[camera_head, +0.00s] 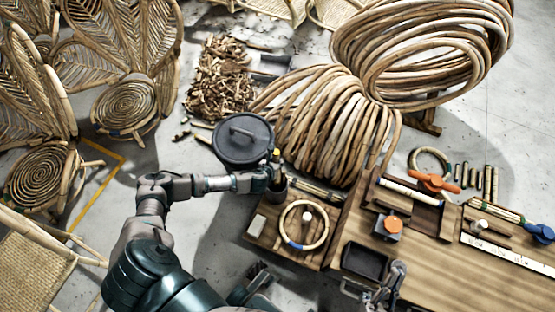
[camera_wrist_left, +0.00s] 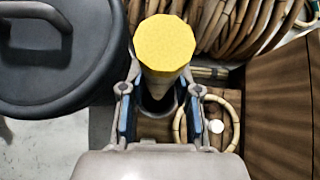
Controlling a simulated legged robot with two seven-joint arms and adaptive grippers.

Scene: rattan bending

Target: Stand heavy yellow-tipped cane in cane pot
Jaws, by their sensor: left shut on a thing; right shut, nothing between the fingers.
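The yellow-tipped cane (camera_wrist_left: 165,45) is upright between the fingers of my left gripper (camera_wrist_left: 160,105), which is shut on it. Its yellow end faces the left wrist camera. In the head view the small yellow tip (camera_head: 276,153) shows just above my left gripper (camera_head: 272,176). The dark cane pot (camera_head: 278,190) is directly below that gripper, and its dark opening (camera_wrist_left: 155,103) shows under the cane in the left wrist view. The cane's lower end is hidden, so I cannot tell how deep it is. My right gripper (camera_head: 385,285) is shut and empty beside the bench's front edge.
A round black lid with a handle (camera_head: 243,138) is close to the left gripper. A cane ring (camera_head: 303,225) lies on the small wooden table right of the pot. Large rattan coils (camera_head: 330,125) stand behind. A dark tray (camera_head: 366,262) is near the right gripper.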

